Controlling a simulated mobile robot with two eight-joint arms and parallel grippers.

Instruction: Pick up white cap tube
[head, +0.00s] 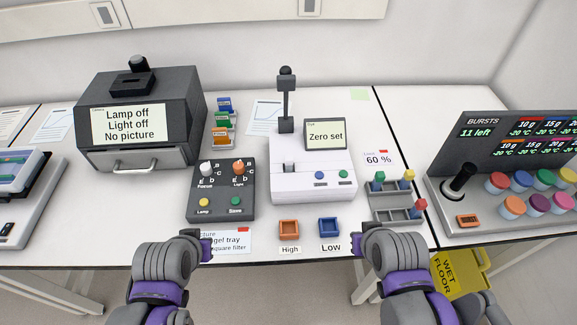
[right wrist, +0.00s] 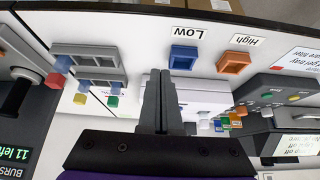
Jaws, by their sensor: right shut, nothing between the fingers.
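I cannot make out a tube with a white cap in either view. The rack also shows in the right wrist view (right wrist: 92,62). My right gripper (head: 361,243) is at the bench's front edge, near the rack's front left. In the right wrist view its fingers (right wrist: 160,85) are together and empty. My left gripper (head: 206,244) is at the front edge, near the gel tray label. Its fingertips are too unclear to judge.
An orange tray (head: 289,229) and a blue tray (head: 329,227) lie between the grippers. Behind stand a white balance-like device (head: 313,180), a dark knob box (head: 222,200) and a grey camera box (head: 140,115). The BURSTS console (head: 500,165) is at right.

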